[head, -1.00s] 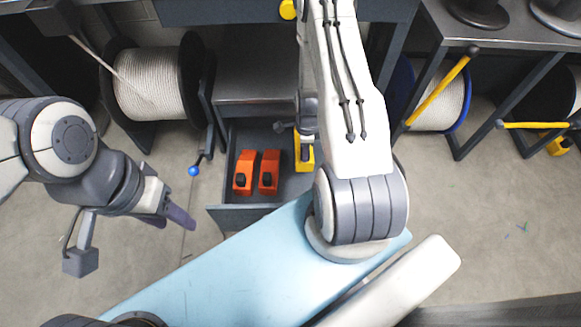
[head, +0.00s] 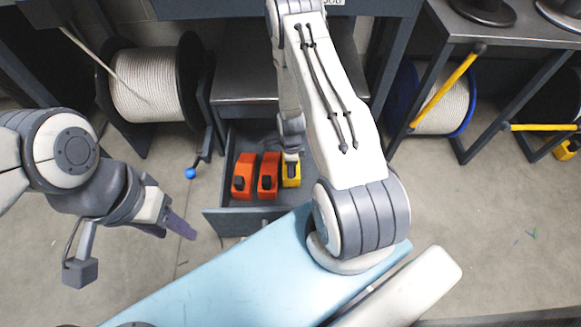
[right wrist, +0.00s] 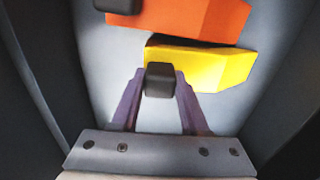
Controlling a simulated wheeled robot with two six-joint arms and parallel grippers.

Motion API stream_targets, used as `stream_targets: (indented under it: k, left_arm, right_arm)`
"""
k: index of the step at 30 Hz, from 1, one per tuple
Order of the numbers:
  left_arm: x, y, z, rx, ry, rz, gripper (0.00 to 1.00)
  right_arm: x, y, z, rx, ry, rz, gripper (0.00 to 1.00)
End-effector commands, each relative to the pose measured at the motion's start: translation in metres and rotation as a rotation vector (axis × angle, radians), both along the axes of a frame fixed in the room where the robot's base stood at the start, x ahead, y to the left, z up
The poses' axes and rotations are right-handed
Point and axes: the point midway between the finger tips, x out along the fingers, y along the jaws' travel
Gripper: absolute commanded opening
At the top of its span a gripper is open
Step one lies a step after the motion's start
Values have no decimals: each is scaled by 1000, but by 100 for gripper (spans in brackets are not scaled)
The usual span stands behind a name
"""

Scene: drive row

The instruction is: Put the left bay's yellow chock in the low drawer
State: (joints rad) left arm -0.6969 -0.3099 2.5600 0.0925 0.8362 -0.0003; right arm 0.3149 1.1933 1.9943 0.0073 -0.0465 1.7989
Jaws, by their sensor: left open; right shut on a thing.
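The yellow chock (head: 291,180) is in the open low drawer (head: 245,220), beside two orange chocks (head: 243,178) (head: 268,176) and to their right. In the right wrist view the yellow chock (right wrist: 205,68) lies close along an orange chock (right wrist: 185,18). My right gripper (right wrist: 160,85) is shut on the yellow chock's dark knob, down inside the drawer. Whether the chock touches the drawer floor I cannot tell. My left gripper (head: 172,228) is open and empty, over the floor left of the drawer.
A rope reel (head: 150,85) stands left of the drawer, with a blue-knobbed lever (head: 190,173) between them. Another reel with a yellow bar (head: 445,85) is on the right. A second yellow chock (head: 568,148) lies at the far right. The floor right of the drawer is clear.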

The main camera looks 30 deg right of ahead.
Motion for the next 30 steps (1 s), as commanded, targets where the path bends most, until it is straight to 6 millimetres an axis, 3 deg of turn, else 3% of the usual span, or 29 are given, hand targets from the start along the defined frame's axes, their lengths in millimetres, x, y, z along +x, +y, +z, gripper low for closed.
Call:
stream_targets:
  k: [2, 3, 5, 17, 30]
  left_arm:
    - [0, 0, -2, 0, 0, 0, 50]
    - [0, 0, -1, 0, 0, 0, 50]
    - [0, 0, -1, 0, 0, 0, 50]
    - [0, 0, 3, 0, 0, 0, 50]
    - [0, 0, 57, 0, 0, 0, 50]
  right_arm:
    - [0, 0, -3, -1, -1, 0, 0]
    - [0, 0, -2, 0, 0, 0, 56]
    - [0, 0, -2, 0, 0, 0, 75]
    - [0, 0, 5, -1, -1, 0, 75]
    - [0, 0, 97, 0, 0, 0, 75]
